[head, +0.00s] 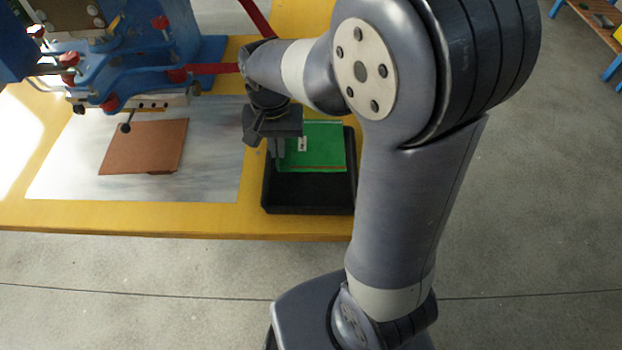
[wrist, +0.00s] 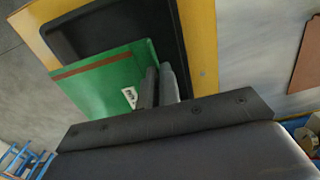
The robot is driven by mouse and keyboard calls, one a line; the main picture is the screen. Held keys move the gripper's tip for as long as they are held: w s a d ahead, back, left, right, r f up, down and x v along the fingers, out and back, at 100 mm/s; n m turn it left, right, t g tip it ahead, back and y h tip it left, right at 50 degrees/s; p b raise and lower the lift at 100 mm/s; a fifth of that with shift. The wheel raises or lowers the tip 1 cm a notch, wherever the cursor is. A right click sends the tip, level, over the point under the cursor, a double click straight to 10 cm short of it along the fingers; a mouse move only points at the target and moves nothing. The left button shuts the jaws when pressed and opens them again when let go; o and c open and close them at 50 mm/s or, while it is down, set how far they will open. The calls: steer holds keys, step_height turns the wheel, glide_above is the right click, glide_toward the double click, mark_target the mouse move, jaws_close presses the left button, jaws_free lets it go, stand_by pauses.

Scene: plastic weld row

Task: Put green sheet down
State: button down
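The green sheet (head: 325,148) has a brown strip along one edge and a small white label. It is in my gripper (head: 278,155), which is shut on its left edge in the head view. The sheet is over the back part of a black tray (head: 310,210) and appears raised above it. In the wrist view the two fingers (wrist: 160,82) are close together at the edge of the green sheet (wrist: 105,85), near the label. The black tray (wrist: 70,45) shows behind the sheet there. My arm hides part of the tray's right side in the head view.
A yellow table (head: 150,220) carries a grey metal plate (head: 70,180) with a brown sheet (head: 145,147) on it. A blue machine (head: 140,60) with red levers stands at the back left. The front part of the tray is bare.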

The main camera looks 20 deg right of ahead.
mark_target(282, 184)
steer(key=shift+s+f, duration=0.2)
steer(key=shift+f, duration=0.15)
step_height(282, 184, down, 9)
steer(key=shift+f+b, duration=0.1)
steer(key=shift+b, duration=0.55)
steer(key=c, duration=2.1)
jaws_free()
steer(key=shift+f, duration=0.15)
steer(key=o, duration=0.5)
steer(key=shift+c, duration=0.2)
